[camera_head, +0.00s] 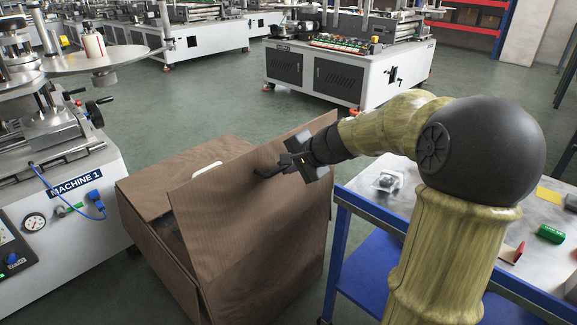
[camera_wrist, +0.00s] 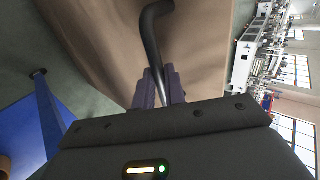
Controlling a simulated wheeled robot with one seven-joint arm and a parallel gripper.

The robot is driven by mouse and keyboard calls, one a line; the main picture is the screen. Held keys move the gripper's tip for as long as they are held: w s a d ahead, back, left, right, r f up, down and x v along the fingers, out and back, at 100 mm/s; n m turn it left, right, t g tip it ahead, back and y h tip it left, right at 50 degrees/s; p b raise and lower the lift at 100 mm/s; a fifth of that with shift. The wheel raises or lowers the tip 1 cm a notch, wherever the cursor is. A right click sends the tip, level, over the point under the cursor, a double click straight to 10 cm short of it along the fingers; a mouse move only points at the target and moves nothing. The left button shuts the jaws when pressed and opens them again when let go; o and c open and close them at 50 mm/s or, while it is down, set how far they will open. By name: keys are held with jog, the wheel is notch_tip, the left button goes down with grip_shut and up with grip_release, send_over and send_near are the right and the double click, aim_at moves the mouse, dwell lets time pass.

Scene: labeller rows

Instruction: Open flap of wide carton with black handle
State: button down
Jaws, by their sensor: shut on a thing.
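The wide brown carton (camera_head: 160,243) stands on the floor in the middle of the head view. Its large flap (camera_head: 240,210) is raised and tilted, and part of the carton's dark inside shows to the left of it. A black handle (camera_head: 268,171) is fixed on the flap's face near its upper right part. My gripper (camera_head: 287,166) is at this handle from the right. In the wrist view the bent black handle (camera_wrist: 152,40) runs down between the fingers (camera_wrist: 158,90), which are shut on it. The far side of the carton is hidden.
A blue-framed cart (camera_head: 350,200) with a grey top and small items stands close on the right, beneath my arm. Machine 1 (camera_head: 80,180) stands close on the left. Green floor (camera_head: 215,110) is open behind the carton, up to another machine (camera_head: 340,75).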

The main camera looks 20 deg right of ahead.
jog(key=c, duration=1.5)
grip_release()
jog(key=shift+a+f, duration=0.15)
jog(key=shift+f, duration=0.5)
jog(key=shift+o, duration=0.2)
jog(key=shift+r, duration=0.15)
jog(key=shift+r, duration=0.15)
jog(key=p+v, duration=0.5)
jog(key=v, duration=1.2)
jog(key=shift+d+p, duration=0.25)
jog(key=shift+p, duration=0.05)
